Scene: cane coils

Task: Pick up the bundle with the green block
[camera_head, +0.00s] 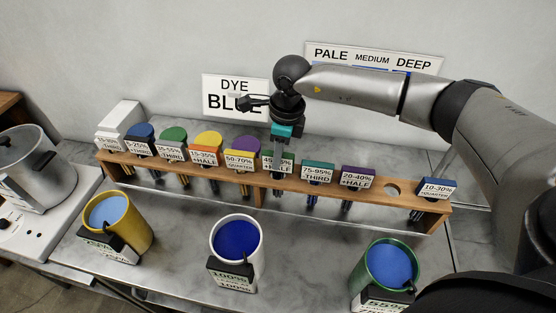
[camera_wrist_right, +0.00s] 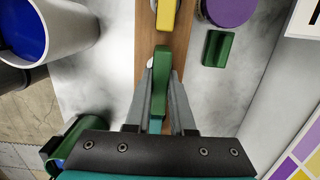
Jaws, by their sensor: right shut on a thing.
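The bundle with the green block (camera_head: 289,160) hangs in a slot of the wooden rack, its label card reading in part "HALF" and partly covered by my gripper. My right gripper (camera_head: 277,160) comes down on it from above. In the right wrist view the green block (camera_wrist_right: 161,75) lies between the two grey fingers (camera_wrist_right: 160,95), which are shut on it. The block still appears level with the rack. My left gripper is not in view.
The wooden rack (camera_head: 393,205) holds several other labelled bundles, with a teal block (camera_head: 318,170) close on the right and a yellow one (camera_head: 240,158) on the left. One hole (camera_head: 392,190) is empty. Yellow (camera_head: 133,232), white (camera_head: 257,262) and green (camera_head: 413,251) pots stand in front.

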